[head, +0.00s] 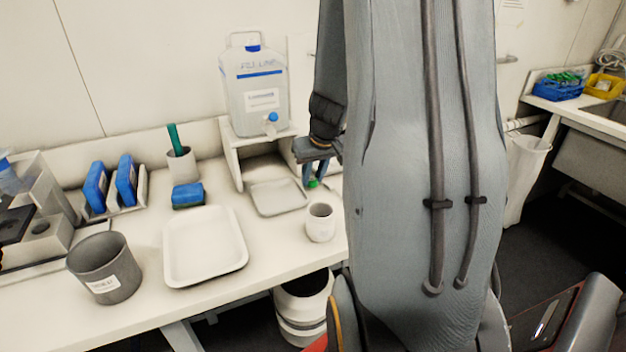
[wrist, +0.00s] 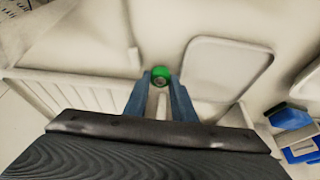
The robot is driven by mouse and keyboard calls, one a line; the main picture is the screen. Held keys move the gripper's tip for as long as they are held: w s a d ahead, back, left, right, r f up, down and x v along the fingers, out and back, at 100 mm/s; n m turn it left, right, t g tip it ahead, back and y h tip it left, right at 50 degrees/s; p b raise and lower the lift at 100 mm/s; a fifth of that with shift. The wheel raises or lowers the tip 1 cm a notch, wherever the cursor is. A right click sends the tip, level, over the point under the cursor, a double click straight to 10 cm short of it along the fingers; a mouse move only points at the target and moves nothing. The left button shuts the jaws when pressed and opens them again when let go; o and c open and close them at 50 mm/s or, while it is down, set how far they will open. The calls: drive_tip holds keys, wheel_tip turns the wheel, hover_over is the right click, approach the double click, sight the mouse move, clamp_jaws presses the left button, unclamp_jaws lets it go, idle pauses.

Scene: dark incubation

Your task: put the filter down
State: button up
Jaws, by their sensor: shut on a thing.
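My gripper (head: 314,178) is over the bench, to the right of the bottle stand. It is shut on the filter, a small green round piece (head: 313,184) at the fingertips.
A white cup (head: 320,228) stands in front of my gripper. A jug (head: 255,95) with a blue tap sits on a white stand (head: 232,160). A larger white tray (head: 240,262), a grey pot (head: 122,275) and a blue sponge-like block (head: 187,198) are farther left.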

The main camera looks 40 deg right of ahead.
drive_tip(key=shift+f, duration=0.5)
drive_tip(key=shift+f, duration=0.15)
drive_tip(key=o, duration=0.7)
drive_tip(key=shift+c, duration=0.2)
